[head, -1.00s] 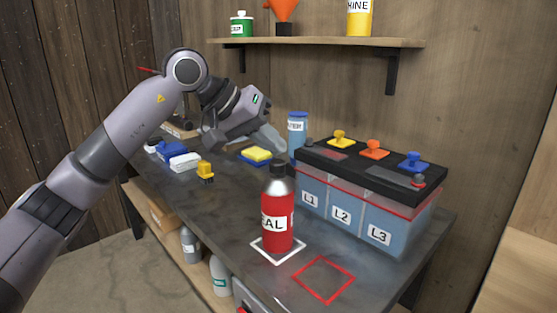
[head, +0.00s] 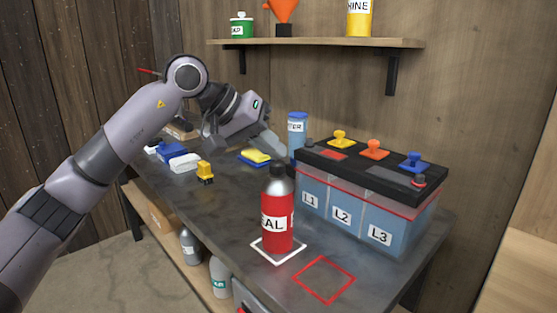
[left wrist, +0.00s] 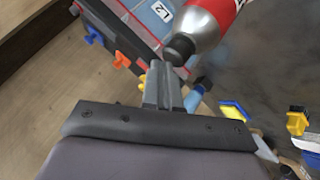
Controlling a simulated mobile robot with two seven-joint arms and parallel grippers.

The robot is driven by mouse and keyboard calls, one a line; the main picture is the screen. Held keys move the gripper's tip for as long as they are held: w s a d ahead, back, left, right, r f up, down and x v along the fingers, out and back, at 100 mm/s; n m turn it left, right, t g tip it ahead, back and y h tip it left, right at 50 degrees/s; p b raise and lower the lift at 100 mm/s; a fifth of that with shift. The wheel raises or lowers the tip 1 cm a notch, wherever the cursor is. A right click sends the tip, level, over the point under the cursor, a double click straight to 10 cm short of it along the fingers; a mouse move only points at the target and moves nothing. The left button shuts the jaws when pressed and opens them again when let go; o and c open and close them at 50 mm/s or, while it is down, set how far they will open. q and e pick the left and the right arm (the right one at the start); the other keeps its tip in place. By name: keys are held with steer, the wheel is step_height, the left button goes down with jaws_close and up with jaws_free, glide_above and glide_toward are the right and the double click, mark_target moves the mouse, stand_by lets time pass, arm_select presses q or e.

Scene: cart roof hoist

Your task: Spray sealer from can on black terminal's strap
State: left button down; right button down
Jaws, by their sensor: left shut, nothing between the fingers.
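The red sealer can (head: 275,212), with a silver shoulder and black cap, stands upright in a white square outline on the bench. It also shows at the top of the left wrist view (left wrist: 208,25). The battery (head: 352,208) has a black lid and cells marked L1, L2 and L3. A dark terminal (head: 309,143) is at its left rear corner; a strap there is too small to make out. My left gripper (head: 275,147) is shut and empty, behind the can and left of the battery. Its fingers show in the left wrist view (left wrist: 162,80). My right gripper is out of view.
Yellow, orange and blue caps sit on the battery lid, with a red terminal (head: 418,181) at its right. A blue-capped bottle (head: 297,130) stands behind. A red square outline (head: 323,279) is empty.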

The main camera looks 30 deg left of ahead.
mark_target(272, 163)
arm_select(q)
steer(key=shift+r+p, duration=0.5)
step_height(272, 163, up, 6)
steer(key=p, duration=0.5)
stand_by(0.9)
